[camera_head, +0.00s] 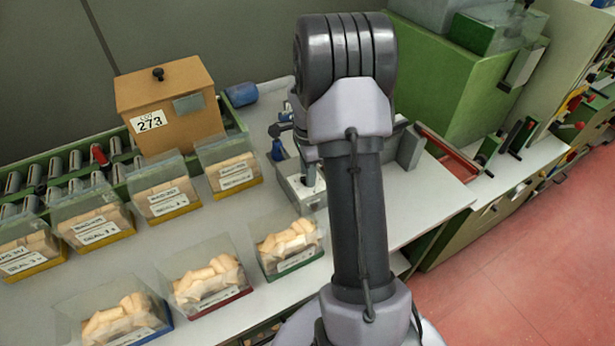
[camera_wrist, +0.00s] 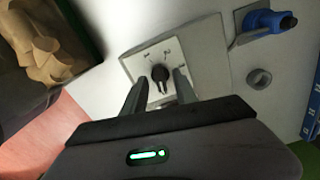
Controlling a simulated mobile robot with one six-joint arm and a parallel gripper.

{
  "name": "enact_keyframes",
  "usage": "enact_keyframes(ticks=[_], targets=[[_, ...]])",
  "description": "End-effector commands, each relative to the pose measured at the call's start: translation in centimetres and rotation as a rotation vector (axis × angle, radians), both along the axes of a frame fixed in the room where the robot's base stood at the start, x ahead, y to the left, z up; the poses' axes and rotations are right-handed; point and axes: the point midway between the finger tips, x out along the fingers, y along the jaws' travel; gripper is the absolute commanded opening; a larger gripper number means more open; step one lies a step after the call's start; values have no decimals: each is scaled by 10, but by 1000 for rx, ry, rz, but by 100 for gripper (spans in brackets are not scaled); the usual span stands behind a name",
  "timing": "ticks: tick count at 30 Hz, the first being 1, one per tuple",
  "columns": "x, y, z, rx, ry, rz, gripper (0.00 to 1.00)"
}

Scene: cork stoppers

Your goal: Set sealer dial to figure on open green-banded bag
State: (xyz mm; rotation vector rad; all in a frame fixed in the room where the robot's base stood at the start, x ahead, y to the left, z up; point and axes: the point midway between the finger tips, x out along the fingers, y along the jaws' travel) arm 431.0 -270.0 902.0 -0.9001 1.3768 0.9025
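The sealer (camera_head: 312,190) stands on the bench, partly hidden behind my arm. Corks in a bag with a green edge also show in the wrist view (camera_wrist: 40,50).
Open bags with red (camera_head: 212,303) and blue (camera_head: 155,333) bands stand left of the green-banded one. Several yellow-banded bags (camera_head: 168,209) stand behind, near a LOT 273 box (camera_head: 175,105). A blue tool (camera_wrist: 262,22) lies beside the sealer.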

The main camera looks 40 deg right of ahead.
Motion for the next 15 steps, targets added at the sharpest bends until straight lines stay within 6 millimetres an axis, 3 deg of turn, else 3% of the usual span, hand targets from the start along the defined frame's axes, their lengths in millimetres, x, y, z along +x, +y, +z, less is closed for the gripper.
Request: enact_keyframes(ticks=[8, 14, 15], targets=[[0, 0, -3, 0, -1, 1, 35], [0, 0, -3, 0, -1, 1, 0], [0, 0, -3, 0, -1, 1, 0]])
